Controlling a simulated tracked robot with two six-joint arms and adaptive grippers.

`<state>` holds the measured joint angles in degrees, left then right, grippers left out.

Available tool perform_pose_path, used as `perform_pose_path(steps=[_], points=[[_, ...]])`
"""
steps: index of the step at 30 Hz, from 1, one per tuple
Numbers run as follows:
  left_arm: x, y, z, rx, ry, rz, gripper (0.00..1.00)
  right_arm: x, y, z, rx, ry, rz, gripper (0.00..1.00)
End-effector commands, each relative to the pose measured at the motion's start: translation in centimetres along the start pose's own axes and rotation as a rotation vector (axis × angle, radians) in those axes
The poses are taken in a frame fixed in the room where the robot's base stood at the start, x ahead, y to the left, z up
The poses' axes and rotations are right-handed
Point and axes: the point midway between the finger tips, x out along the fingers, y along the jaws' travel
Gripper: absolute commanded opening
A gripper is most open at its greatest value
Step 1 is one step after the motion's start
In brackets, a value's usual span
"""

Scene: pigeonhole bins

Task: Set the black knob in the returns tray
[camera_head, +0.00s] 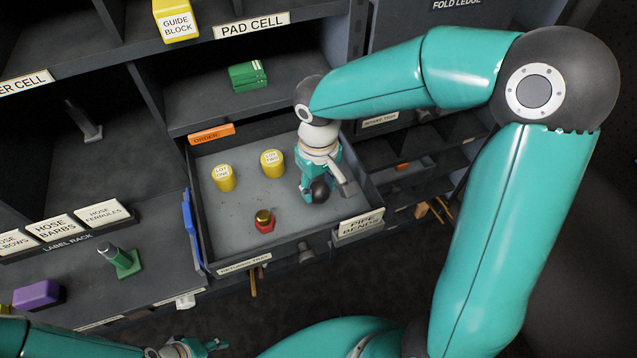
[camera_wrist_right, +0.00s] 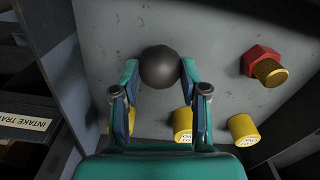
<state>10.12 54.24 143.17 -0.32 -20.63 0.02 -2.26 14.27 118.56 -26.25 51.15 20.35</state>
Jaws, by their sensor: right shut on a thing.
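The black knob (camera_head: 320,190) is a dark ball between the fingers of my right gripper (camera_head: 318,184), which is shut on it. In the wrist view the knob (camera_wrist_right: 160,67) sits between the two fingertips (camera_wrist_right: 159,72). It is over the right part of the open grey returns tray (camera_head: 225,235); I cannot tell whether it touches the floor. The small label on the tray's front is hard to read. My left gripper (camera_head: 205,346) shows only partly at the bottom edge, so its opening is unclear.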

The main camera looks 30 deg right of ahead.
Motion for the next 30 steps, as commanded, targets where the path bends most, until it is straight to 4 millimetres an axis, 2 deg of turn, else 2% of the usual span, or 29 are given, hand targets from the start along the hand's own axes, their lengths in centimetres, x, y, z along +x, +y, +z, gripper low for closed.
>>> perform_pose_path(steps=[21,22,26,27,30], points=[[0.8,-0.3,0.0,0.0,0.0,0.0,0.4,1.0,-0.1,0.0,-0.002,0.0,0.0,0.0],[0.7,-0.3,0.0,0.0,0.0,0.0,0.4,0.9,-0.1,0.0,-0.002,0.0,0.0,0.49],[0.7,-0.3,0.0,0.0,0.0,0.0,0.4,0.8,-0.1,0.0,-0.002,0.0,0.0,0.7],[0.7,-0.3,0.0,0.0,0.0,0.0,0.4,0.8,-0.1,0.0,-0.002,0.0,0.0,0.73],[0.7,-0.3,0.0,0.0,0.0,0.0,0.4,0.8,-0.1,0.0,-0.002,0.0,0.0,0.73]])
